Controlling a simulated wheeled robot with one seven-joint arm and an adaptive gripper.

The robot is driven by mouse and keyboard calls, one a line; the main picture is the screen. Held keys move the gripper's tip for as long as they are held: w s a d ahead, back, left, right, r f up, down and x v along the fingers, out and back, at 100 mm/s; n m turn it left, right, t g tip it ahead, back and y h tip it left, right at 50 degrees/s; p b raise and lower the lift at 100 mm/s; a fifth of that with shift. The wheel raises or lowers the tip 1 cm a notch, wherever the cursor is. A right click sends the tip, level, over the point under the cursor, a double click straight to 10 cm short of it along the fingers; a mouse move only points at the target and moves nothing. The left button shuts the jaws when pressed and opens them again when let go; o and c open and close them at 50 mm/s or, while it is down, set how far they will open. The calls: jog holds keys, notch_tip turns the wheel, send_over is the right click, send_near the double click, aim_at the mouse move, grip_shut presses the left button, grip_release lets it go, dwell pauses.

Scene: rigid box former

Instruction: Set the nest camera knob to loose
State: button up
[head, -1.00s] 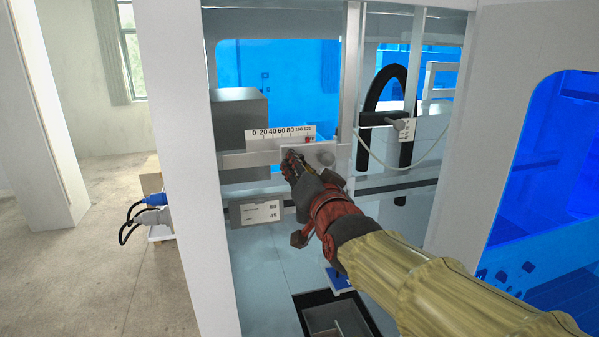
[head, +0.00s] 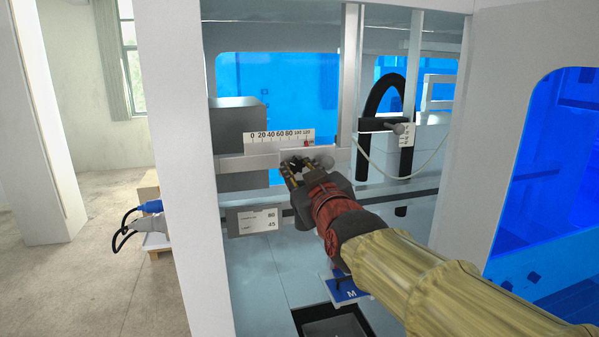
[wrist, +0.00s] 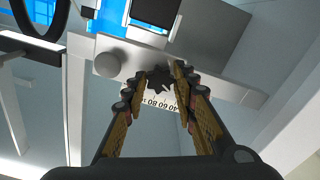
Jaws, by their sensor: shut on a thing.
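A black lobed knob (wrist: 159,79) sits on a pale carriage plate in the wrist view, between my fingertips. My gripper (head: 297,168) is shut on this knob, one finger on each side; it also fills the lower wrist view (wrist: 161,84). The carriage (head: 310,153) rides on a pale rail under a scale (head: 280,136) marked 0 to 120, with a red mark near its right end. A round grey knob (head: 324,162) is just right of my fingers; it also shows in the wrist view (wrist: 108,65). No loose or tight marking is readable.
A grey knob (head: 399,128) and a small card stand on the upright post to the right. A label card (head: 257,221) reading 80 and 45 hangs below the rail. A blue M plate (head: 346,290) lies under my arm. White frame posts (head: 180,170) flank the opening.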

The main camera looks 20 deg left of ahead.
jog(key=n, duration=0.6)
dwell(0.7)
jog(key=o, duration=1.1)
jog(key=shift+o, duration=0.3)
jog(key=v, duration=1.2)
